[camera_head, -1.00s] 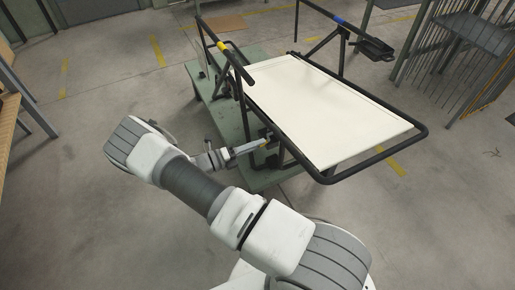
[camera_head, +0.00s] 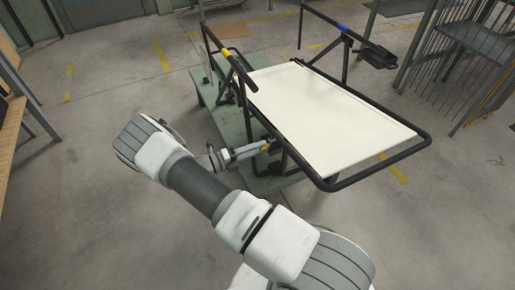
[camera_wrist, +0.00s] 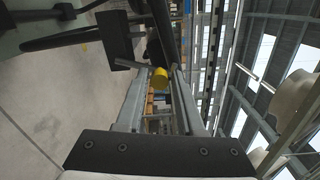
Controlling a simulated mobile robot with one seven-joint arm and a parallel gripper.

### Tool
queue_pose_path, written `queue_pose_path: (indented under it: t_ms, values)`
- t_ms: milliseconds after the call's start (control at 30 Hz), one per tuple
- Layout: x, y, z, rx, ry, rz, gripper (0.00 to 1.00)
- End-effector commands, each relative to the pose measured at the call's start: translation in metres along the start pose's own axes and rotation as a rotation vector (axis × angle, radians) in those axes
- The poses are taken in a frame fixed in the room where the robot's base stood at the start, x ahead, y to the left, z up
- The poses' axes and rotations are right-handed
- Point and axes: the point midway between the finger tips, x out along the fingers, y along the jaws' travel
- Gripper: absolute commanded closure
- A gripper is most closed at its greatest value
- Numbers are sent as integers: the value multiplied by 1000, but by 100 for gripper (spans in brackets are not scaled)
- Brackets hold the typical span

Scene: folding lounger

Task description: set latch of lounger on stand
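The lounger has a cream panel (camera_head: 320,110) in a black tube frame and lies across a green stand (camera_head: 205,90). My gripper (camera_head: 264,147) is at the lounger's near left side, low by the stand, below the panel edge. In the wrist view, my gripper (camera_wrist: 158,80) has its two grey fingers apart. A yellow cylinder (camera_wrist: 160,77), which looks like the latch's knob, sits between the fingertips on a thin rod. It seems clear of both fingers. In the head view the latch is small and mostly hidden by my gripper.
In the wrist view, a dark block (camera_wrist: 114,40) and a black tube (camera_wrist: 163,30) are close beyond the fingers. A wire rack (camera_head: 470,55) stands at the right. A wooden bench (camera_head: 12,125) is at the left. The floor around the stand is mostly clear.

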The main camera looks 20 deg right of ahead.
Motion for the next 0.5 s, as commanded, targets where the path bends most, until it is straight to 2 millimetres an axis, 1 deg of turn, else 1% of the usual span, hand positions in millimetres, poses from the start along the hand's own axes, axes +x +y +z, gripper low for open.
queue_pose_path:
  t_ms: [33, 100, 367, 500]
  values:
    - [0, 0, 0, 0, 0, 0, 52]
    - [0, 0, 0, 0, 1, 0, 43]
    - [0, 0, -1, 0, 2, -1, 43]
    - [-8, 0, 0, 0, 1, 0, 43]
